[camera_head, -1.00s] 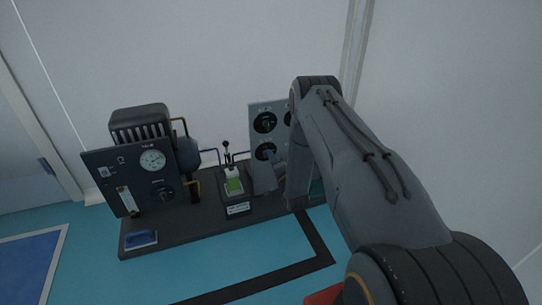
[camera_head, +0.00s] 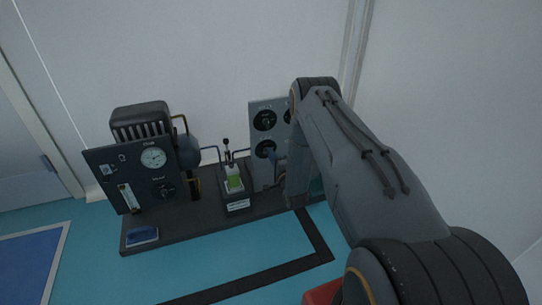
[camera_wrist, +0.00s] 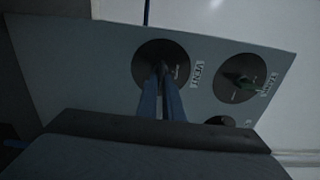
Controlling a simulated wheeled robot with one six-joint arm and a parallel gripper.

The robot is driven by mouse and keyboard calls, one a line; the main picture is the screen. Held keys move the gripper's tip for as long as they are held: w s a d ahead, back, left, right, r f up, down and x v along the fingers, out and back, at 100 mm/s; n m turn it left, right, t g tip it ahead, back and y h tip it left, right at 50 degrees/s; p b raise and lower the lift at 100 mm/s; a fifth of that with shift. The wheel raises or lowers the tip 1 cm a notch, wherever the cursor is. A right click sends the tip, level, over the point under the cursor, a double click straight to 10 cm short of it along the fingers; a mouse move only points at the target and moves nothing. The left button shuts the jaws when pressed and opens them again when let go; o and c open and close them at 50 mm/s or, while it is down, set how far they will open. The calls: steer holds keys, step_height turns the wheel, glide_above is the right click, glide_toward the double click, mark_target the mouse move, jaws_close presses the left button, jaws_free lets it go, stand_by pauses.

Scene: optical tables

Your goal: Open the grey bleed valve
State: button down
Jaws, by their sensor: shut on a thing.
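The grey valve panel (camera_head: 257,175) stands upright on the dark base in the head view, with round black dials on it. In the wrist view my gripper (camera_wrist: 161,74) reaches to the dial marked VENT (camera_wrist: 147,59). Its two blue-grey fingers are close together at the dial's centre, shut on a small knob that they mostly hide. I cannot read a bleed label or make out the knob's turn. In the head view my gripper (camera_head: 272,154) shows at the lower dial, partly hidden by my arm.
A wall stands close behind.

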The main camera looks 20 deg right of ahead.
steer(key=c, duration=1.9)
jaws_free()
steer(key=shift+s, duration=0.15)
steer(key=s+p, duration=0.2)
steer(key=s, duration=0.5)
steer(key=shift+s+p, duration=0.3)
